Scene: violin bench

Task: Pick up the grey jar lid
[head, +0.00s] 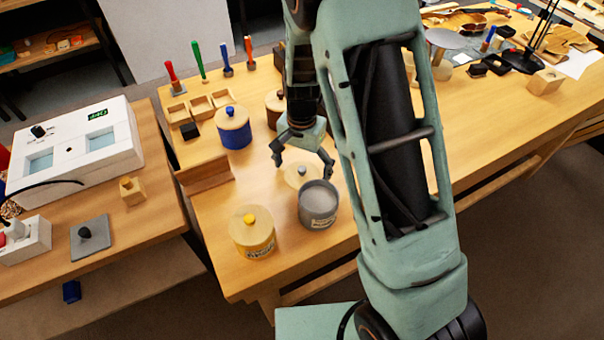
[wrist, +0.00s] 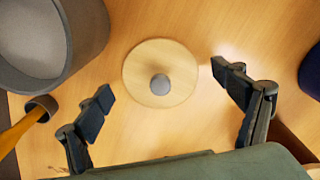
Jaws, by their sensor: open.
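The jar lid is a pale round wooden disc with a grey knob; it lies flat on the bench in the wrist view (wrist: 141,78) and also shows in the head view (head: 297,174). The open grey jar (head: 318,206) stands beside it, and its rim fills the upper left of the wrist view (wrist: 88,50). My gripper (head: 303,166) is open and empty above the lid. In the wrist view its two fingers (wrist: 166,88) are spread wide, one on each side of the lid and slightly below it in the picture. No contact shows.
A yellow jar (head: 252,233) and a blue jar (head: 233,128), both lidded, stand on the bench, with a brown jar (head: 273,105) behind. Several coloured-handled tools stand at the back. Bare wood surrounds much of the lid.

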